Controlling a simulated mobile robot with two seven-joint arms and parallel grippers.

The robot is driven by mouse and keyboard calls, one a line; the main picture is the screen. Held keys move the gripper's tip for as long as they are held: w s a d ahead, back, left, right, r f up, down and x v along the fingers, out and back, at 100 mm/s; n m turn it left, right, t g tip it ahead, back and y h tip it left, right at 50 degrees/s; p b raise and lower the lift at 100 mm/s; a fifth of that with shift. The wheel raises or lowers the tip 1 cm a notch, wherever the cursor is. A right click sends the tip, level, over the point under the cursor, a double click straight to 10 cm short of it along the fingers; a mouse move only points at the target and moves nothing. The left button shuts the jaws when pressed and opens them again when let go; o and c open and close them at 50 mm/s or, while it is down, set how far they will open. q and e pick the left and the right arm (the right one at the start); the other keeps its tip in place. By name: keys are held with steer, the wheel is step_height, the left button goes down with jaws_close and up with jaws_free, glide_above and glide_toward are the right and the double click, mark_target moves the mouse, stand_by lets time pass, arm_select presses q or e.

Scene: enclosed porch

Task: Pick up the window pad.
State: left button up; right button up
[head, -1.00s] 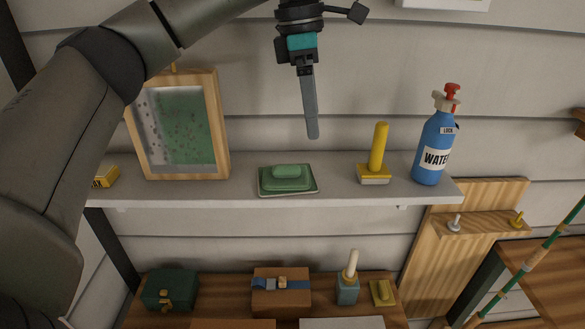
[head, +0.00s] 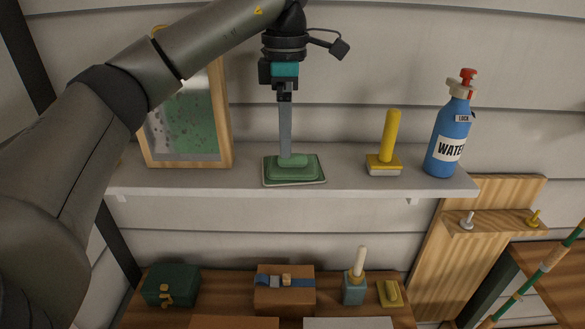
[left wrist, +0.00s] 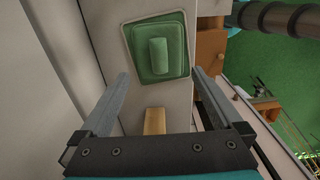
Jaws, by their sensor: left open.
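The window pad appears to be the green pad (head: 296,174) with a raised grip, lying flat on a thin pale-edged green base on the white shelf. My left gripper (head: 285,156) points down over it, its fingers lined up one behind the other in the head view. In the left wrist view the left gripper (left wrist: 160,76) is open and empty, with the green pad (left wrist: 174,66) ahead between and beyond its fingertips. The fingers are not closed on the grip; whether a tip touches the pad is unclear. My right gripper is not in view.
A wood-framed picture (head: 222,120) stands left on the shelf (head: 345,183), partly behind my arm. Right of the pad stand a yellow-handled tool (head: 388,140) and a blue water bottle (head: 450,140). A yellow block (left wrist: 154,121) shows in the wrist view. A lower table holds boxes.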

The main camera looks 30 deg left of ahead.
arm_select(q)
steer(key=shift+w+d+f+p, duration=0.15)
steer(key=shift+f+p, duration=0.25)
steer(key=shift+f, duration=2.25)
steer(key=c, duration=1.2)
steer(key=shift+c, duration=0.2)
steer(key=shift+r, duration=0.1)
steer(key=shift+r, duration=0.55)
step_height(320, 180, up, 5)
steer(key=shift+d+r, duration=0.1)
step_height(320, 180, up, 14)
steer(key=p, duration=0.5)
steer(key=shift+f, duration=0.2)
